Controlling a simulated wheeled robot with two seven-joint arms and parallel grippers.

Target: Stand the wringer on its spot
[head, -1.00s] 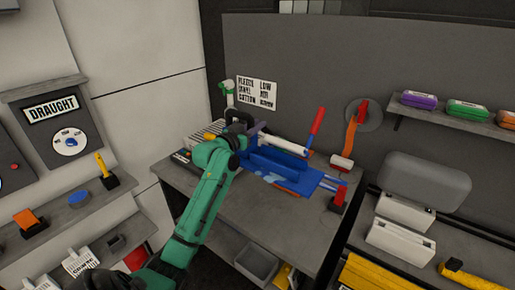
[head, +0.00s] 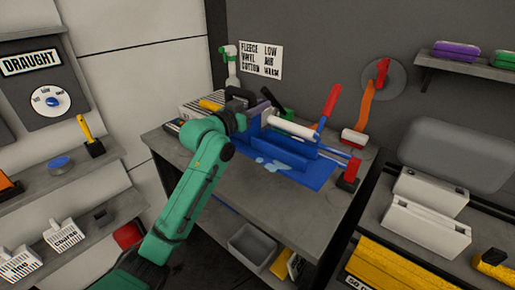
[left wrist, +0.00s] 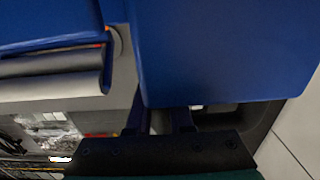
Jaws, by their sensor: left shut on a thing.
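The wringer (head: 300,147) is a blue body with a pale roller and a red-handled crank (head: 332,98). It is upright over the blue mat (head: 315,178) on the grey bench, in the head view. Whether its base touches the mat I cannot tell. My left gripper (head: 243,108) is at the wringer's left end, shut on it. In the left wrist view a broad blue panel of it (left wrist: 225,50) fills the top right, by the fingers (left wrist: 158,122). The exact grip is partly hidden by my arm. My right gripper is not in view.
A red-topped black block (head: 347,175) stands at the bench's right edge. A spray bottle (head: 230,65) and a yellow thing (head: 210,104) are at the back left. A grey bin (head: 252,243) sits on the lower shelf. The bench's front (head: 230,165) is clear.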

